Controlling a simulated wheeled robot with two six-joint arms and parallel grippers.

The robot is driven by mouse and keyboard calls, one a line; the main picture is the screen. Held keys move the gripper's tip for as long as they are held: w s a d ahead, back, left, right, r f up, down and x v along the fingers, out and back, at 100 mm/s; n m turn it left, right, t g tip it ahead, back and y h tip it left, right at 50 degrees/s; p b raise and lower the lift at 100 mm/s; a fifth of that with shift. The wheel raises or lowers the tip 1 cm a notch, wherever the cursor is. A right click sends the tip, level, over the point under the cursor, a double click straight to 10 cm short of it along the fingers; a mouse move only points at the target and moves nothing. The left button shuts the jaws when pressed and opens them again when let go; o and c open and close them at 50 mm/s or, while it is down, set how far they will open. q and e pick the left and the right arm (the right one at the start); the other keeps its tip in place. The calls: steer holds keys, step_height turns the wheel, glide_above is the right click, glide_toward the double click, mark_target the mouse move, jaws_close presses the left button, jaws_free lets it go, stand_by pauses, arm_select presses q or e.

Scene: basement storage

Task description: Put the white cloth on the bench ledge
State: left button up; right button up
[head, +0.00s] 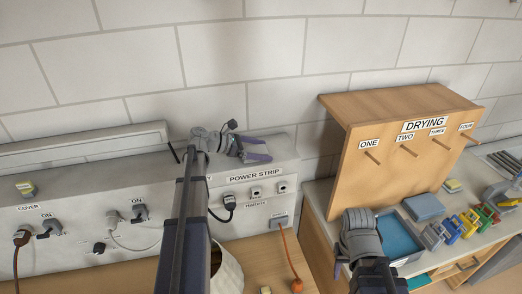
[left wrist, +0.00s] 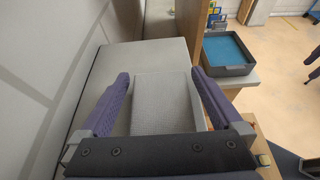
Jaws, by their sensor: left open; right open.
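My left gripper (head: 262,149) is open above the pale ledge (head: 280,145) on top of the power strip panel, its purple fingers pointing right. In the left wrist view, a pale grey, textured, folded-looking piece, apparently the white cloth (left wrist: 165,103), lies between the spread fingers, with gaps at both sides. It appears to rest on the ledge top (left wrist: 115,75), though contact is hard to judge. In the head view I cannot make the cloth out against the pale ledge. My right gripper (head: 358,238) is open and empty beside the blue tray.
A wooden DRYING rack (head: 400,140) with pegs stands at the right. The blue tray (head: 398,238) and several coloured clamps (head: 465,222) lie on the bench there. A cream rounded object (head: 228,272) is partly behind my left arm. Plugs and cords stick out of the panel.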

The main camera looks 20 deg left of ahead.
arm_select(q)
steer(key=shift+r, duration=0.15)
steer(key=shift+s+a+r+p, duration=0.15)
steer(key=shift+a+r+p, duration=0.1)
steer(key=shift+p, duration=0.1)
steer(key=p+v, duration=0.4)
steer(key=v, duration=0.6)
steer(key=shift+s+a, duration=0.1)
steer(key=shift+s+a+r, duration=0.15)
steer(key=shift+s+a, duration=0.15)
steer(key=shift+a, duration=0.1)
